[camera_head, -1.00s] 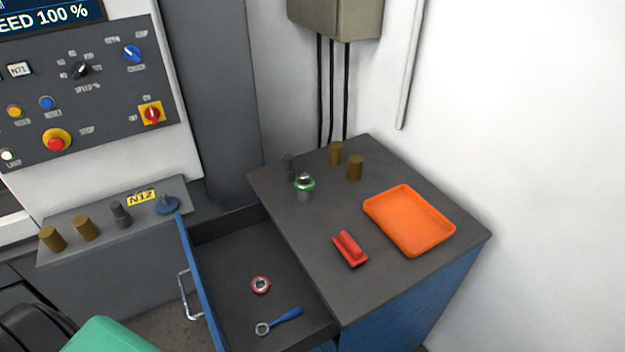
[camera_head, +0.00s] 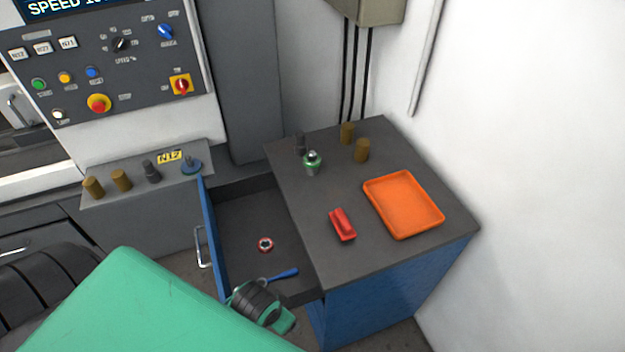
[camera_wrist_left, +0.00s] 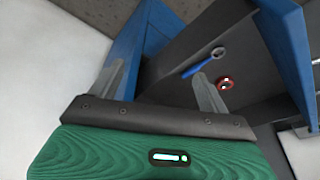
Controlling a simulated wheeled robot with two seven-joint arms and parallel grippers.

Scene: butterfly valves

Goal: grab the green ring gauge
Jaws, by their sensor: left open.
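The green ring gauge (camera_head: 312,164) is on the dark cabinet top in the head view, around or on a small metal piece that sticks up through it. My left arm comes in from the lower left, and its green and black wrist end (camera_head: 262,304) is over the front of the open drawer, apart from the green ring. In the left wrist view my left gripper (camera_wrist_left: 164,90) is open, with nothing between its fingers. The green ring does not show there. My right gripper is not in view.
The open drawer (camera_head: 235,215) holds a red ring (camera_head: 265,244) and a blue-handled tool (camera_head: 282,274). An orange tray (camera_head: 404,205), a red block-like piece (camera_head: 342,224), brown cylinders (camera_head: 362,151) and a dark post (camera_head: 300,144) stand on the cabinet top. Walls bound the back.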

